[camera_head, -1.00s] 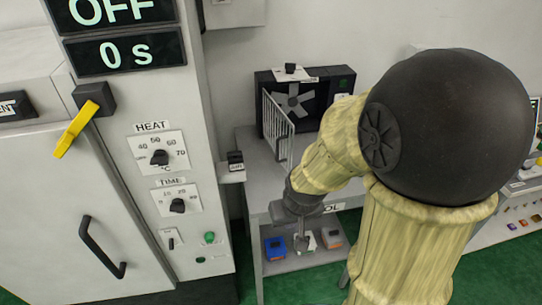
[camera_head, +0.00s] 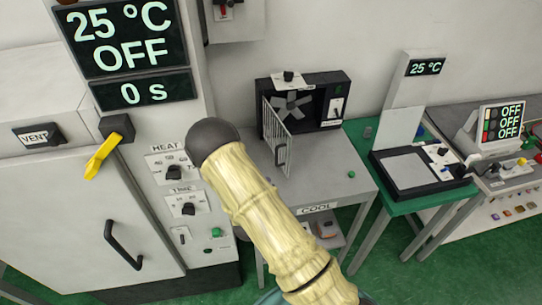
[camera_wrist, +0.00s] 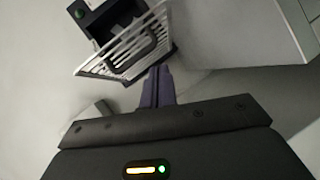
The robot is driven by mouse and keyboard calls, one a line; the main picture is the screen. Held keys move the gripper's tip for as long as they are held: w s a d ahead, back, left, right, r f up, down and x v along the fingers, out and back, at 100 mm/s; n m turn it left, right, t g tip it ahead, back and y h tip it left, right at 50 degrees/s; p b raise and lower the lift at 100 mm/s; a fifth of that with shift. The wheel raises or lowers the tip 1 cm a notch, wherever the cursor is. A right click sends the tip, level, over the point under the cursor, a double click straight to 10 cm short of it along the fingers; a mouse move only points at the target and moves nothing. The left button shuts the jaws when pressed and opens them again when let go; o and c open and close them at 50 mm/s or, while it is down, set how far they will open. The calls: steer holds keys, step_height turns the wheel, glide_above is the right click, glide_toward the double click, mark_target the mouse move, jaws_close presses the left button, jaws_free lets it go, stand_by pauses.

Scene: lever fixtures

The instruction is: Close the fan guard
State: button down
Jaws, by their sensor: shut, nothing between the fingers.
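The fan guard (camera_head: 277,138) is a pale barred panel with a dark handle, standing swung out from the left side of the black fan box (camera_head: 331,84). In the wrist view the guard (camera_wrist: 112,50) and its handle (camera_wrist: 136,43) are just ahead of my fingers, beside the fan box (camera_wrist: 112,19). My gripper (camera_wrist: 159,72) is shut and empty, its fingertips close to the guard's near edge; I cannot tell whether they touch. In the head view my gripper is hidden behind my arm.
The fan stands on a grey table (camera_head: 330,175) labelled COOL, with a green button (camera_head: 351,174) on top. A tall oven cabinet (camera_head: 70,200) with a yellow lever (camera_head: 103,153) stands at left. A green bench (camera_head: 400,190) with a scale-like device is at right.

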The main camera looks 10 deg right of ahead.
steer(key=n+t, duration=0.1)
steer(key=s+r+n+t+p, duration=0.1)
steer(key=n+t+h, duration=0.1)
steer(key=n, duration=0.1)
steer(key=shift+s+a+r+p, duration=0.25)
steer(key=shift+s+a+p, duration=0.15)
steer(key=p+x, duration=0.4)
steer(key=x, duration=0.6)
steer(key=shift+d, duration=0.1)
